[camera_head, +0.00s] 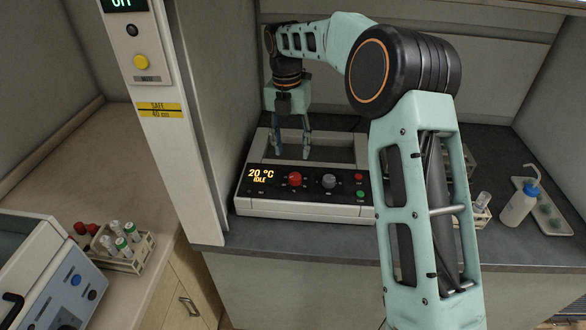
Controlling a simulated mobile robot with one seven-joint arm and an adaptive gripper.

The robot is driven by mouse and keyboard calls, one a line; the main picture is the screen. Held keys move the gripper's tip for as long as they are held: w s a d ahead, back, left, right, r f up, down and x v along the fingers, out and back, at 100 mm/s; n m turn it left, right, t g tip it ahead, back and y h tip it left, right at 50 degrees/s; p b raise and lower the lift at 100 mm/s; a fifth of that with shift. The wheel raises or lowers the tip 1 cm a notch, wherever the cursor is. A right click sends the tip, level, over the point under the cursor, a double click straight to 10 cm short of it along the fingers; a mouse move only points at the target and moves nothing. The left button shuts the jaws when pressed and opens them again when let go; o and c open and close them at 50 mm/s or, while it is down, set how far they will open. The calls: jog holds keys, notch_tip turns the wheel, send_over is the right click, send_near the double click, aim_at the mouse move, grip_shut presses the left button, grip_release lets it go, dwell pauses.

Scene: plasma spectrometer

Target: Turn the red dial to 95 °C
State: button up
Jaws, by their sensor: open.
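The red dial (295,179) is on the front panel of a white heating unit (300,209) on the dark bench. The unit's display (262,175) reads 20 °C and IDLE. A grey dial (328,181) sits to the right of the red one. My gripper (291,156) is open and points down over the back part of the unit, behind the red dial. I see nothing between its fingers. It looks apart from the dial, though its exact height is hard to tell.
Red and green buttons (359,186) are at the panel's right. A white post (180,130) rises left of the unit. Another tube rack (125,246) stands on the left counter.

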aim_at(294, 176)
jog(key=f, duration=0.6)
jog(key=f+p, duration=0.1)
jog(key=f, duration=0.2)
jog(key=shift+d+f, duration=0.3)
jog(key=shift+f, duration=0.05)
jog(key=c, duration=1.2)
jog(key=shift+o, duration=0.2)
